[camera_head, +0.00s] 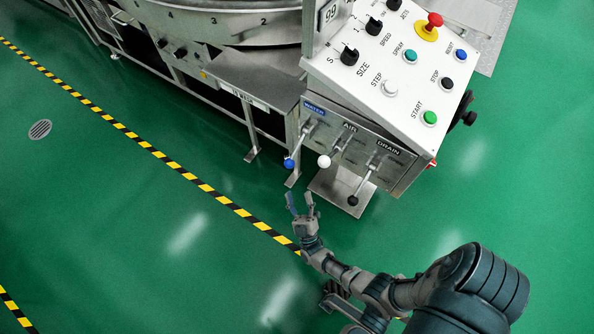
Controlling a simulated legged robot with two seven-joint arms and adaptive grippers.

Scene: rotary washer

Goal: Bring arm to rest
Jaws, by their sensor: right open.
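My right gripper (301,205) is open and empty, with its two fingers apart and pointing up in the picture. It is in front of the valve box (396,177), below the blue-knobbed WATER lever (289,163) and apart from it. My right arm comes in from the bottom right. The white-knobbed AIR lever (324,161) and the black-knobbed DRAIN lever (353,200) stand to the right of the WATER lever. My left gripper is not in view.
The control panel (378,93) has knobs, buttons and a red emergency stop (435,19). The round washer (215,22) stands at the top left, with a metal shelf (262,78) beside it. Green floor with a yellow-black stripe (139,143) is clear at left.

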